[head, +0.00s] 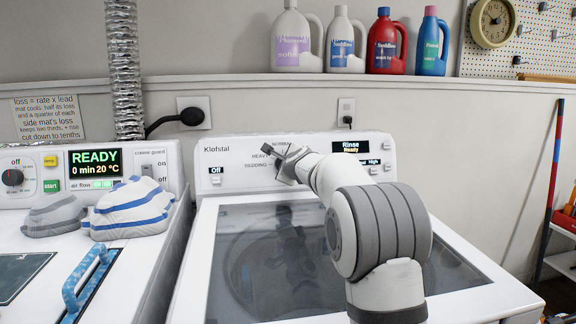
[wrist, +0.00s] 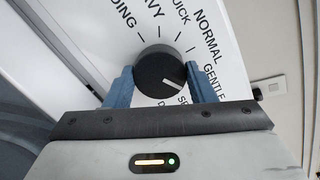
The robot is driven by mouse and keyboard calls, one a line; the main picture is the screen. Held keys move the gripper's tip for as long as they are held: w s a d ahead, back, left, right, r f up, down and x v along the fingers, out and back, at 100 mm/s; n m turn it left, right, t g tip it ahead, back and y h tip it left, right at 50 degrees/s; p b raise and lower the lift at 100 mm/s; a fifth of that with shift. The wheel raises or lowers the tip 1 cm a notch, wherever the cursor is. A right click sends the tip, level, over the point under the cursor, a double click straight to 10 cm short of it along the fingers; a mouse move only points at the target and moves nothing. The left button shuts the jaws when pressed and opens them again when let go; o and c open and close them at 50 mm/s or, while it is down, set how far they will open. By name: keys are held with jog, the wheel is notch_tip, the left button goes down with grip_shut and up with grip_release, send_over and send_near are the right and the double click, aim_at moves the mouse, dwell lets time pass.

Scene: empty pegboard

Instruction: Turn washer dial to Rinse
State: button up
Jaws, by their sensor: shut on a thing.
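The white washer (head: 222,153) has a control panel with a small display (head: 350,147) that reads "Rinse" and "Ready". In the wrist view the round black dial (wrist: 158,72) sits between the blue-grey fingers of my gripper (wrist: 165,88), which is shut on it from both sides. The dial's white pointer line slants to the lower right, below "GENTLE" and close to a label partly hidden by the gripper. In the head view my gripper (head: 280,152) is at the panel and hides the dial. Its reflection shows in the dark glass lid.
A dryer (head: 20,220) stands at the left, with folded striped cloth (head: 130,210) and a grey cloth (head: 57,215) on top. Bottles (head: 387,45) line the shelf above. A pegboard (head: 540,40) hangs at the upper right.

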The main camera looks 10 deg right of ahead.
jog(key=o, duration=1)
jog(key=shift+s, duration=0.1)
jog(key=shift+b+v, duration=0.7)
jog(key=shift+v, duration=3.1)
